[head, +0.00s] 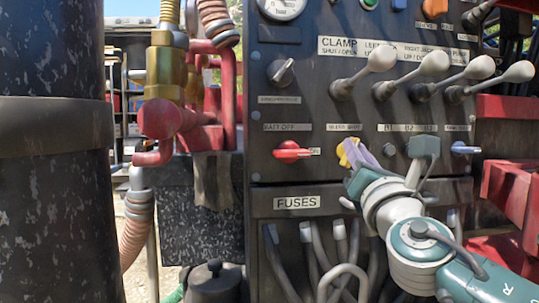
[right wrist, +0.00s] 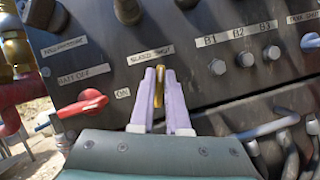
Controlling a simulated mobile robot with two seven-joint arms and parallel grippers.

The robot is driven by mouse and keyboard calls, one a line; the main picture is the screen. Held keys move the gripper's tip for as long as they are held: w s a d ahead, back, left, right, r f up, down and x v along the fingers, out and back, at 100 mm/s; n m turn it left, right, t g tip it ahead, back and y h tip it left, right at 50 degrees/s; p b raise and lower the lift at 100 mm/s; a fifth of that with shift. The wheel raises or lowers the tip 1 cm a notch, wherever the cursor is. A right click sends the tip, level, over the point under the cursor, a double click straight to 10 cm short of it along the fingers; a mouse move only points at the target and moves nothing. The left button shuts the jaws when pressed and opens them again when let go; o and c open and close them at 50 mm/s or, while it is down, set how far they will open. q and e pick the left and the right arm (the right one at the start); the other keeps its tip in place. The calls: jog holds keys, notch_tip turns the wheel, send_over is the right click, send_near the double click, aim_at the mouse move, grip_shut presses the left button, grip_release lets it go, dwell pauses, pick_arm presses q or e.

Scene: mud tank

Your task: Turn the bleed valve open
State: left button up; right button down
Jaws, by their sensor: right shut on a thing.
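The bleed valve's yellow handle (head: 342,155) is on the dark control panel, below a label that reads BLEED. My right gripper (head: 356,152) reaches up to it from the lower right, its lilac fingers covering part of the handle. In the right wrist view the yellow handle (right wrist: 159,88) stands upright between the two fingertips (right wrist: 160,74), and the gripper is shut on it. My left gripper is not in view.
A red battery switch (head: 291,151) sits left of the valve, and a blue switch (head: 465,149) to the right. Levers with pale knobs (head: 433,64) stick out above. Round buttons (right wrist: 245,59) and grey cables (head: 345,270) are close to my right gripper.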

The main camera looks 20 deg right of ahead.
jog(key=m+g+h, duration=0.1)
jog(key=m, duration=0.3)
jog(key=m+g, duration=0.1)
jog(key=m, duration=0.1)
jog(key=m+g+h, duration=0.1)
jog(key=m, duration=0.1)
jog(key=shift+m+h, duration=0.3)
jog(key=shift+m, duration=0.1)
jog(key=m+g+p, duration=0.1)
jog(key=m, duration=0.2)
jog(key=shift+d+m+g, duration=0.1)
jog(key=shift+m+g, duration=0.2)
jog(key=shift+m, duration=0.1)
jog(key=shift+f+m+g+p, duration=0.15)
jog(key=shift+m+g+p, duration=0.4)
jog(key=shift+m, duration=0.85)
jog(key=c, duration=0.9)
grip_release()
jog(key=shift+s, duration=0.1)
